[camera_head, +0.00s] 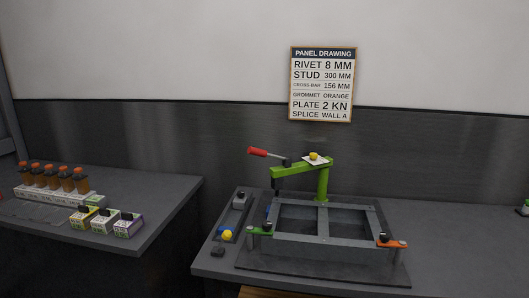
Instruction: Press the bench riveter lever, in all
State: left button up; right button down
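The bench riveter (300,169) stands on the right bench, with a green post and a green arm reaching left. Its lever, with a red grip (257,151), sticks out to the left above the arm and tilts slightly up toward its end. A small white plate with a yellow knob (313,156) sits on top of the arm. A grey rectangular frame with a cross-bar (322,238) lies under and in front of the riveter. Neither of my grippers shows in the head view, and nothing touches the lever.
Green (259,230) and orange (391,243) clamps sit at the frame's front corners. A tray (228,226) with small parts lies left of it. The left bench (160,195) holds orange-topped bottles (52,177) and small boxes (104,221). A gap separates the benches. A sign (322,84) hangs behind.

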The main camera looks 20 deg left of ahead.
aim_at(250, 150)
jog(key=i+l+u, duration=0.1)
jog(key=i, duration=0.35)
jog(key=i+l, duration=0.15)
jog(key=i, duration=0.3)
jog(key=i+l+u, duration=0.15)
jog(key=i, duration=0.3)
